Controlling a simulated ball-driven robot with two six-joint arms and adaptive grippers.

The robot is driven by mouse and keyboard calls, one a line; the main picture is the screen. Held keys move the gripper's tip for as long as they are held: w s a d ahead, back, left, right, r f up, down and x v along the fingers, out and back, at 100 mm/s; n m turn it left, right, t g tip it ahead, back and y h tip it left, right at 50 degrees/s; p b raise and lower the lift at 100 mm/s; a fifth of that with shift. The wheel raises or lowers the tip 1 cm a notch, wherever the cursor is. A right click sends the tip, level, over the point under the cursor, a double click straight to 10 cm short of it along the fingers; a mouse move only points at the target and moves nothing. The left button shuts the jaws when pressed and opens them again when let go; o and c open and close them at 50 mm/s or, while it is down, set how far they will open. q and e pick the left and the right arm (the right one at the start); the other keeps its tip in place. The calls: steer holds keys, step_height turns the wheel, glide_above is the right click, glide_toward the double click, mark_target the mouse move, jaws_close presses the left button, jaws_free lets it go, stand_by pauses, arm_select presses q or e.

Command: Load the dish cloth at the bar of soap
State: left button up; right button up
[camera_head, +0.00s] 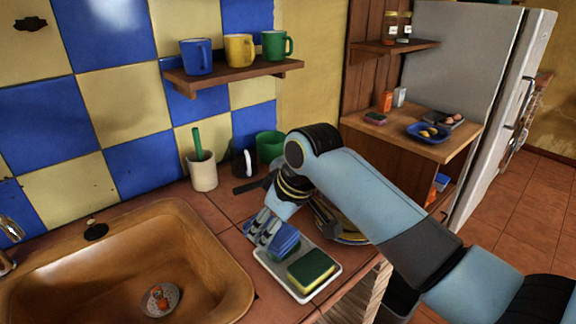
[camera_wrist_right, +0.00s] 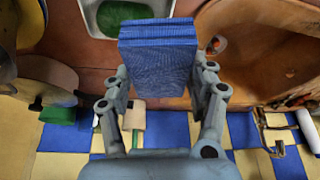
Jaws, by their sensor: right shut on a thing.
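My right gripper (camera_head: 268,232) is shut on a blue folded dish cloth (camera_head: 286,244). In the right wrist view the cloth (camera_wrist_right: 158,58) stands between the two fingers (camera_wrist_right: 160,85). In the head view the cloth shows at the back left end of a white tray (camera_head: 315,292); I cannot tell whether it touches the tray. A green and yellow block (camera_head: 312,268), like a sponge, lies on the tray in front of the cloth. I cannot make out a bar of soap for sure. My left gripper is not in view.
A brown sink (camera_head: 215,245) lies left of the tray. A white cup (camera_head: 203,172), a dark mug and a green mug (camera_head: 269,147) stand behind. Mugs fill a wall shelf (camera_head: 235,73). A side counter at right holds a blue plate (camera_head: 429,133) and a small pink block (camera_head: 376,118).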

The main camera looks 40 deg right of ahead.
mark_target(286, 226)
arm_select(q)
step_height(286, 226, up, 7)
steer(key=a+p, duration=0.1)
steer(key=p, duration=0.4)
arm_select(e)
steer(key=shift+m+h, duration=0.3)
steer(key=shift+m, duration=0.4)
steer(key=d+f+b, duration=0.1)
steer(key=b, duration=0.1)
steer(key=w+d+f+b, duration=0.1)
steer(key=d+f+b, duration=0.1)
steer(key=d+b, duration=0.1)
steer(key=shift+w+f+b, duration=0.25)
steer(key=shift+f+b, duration=0.65)
steer(key=shift+b, duration=0.2)
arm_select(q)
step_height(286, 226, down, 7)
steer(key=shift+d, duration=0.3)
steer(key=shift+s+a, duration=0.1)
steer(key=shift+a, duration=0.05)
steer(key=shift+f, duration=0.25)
arm_select(e)
steer(key=shift+f, duration=0.45)
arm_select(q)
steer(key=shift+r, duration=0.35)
arm_select(e)
steer(key=shift+s+f, duration=0.15)
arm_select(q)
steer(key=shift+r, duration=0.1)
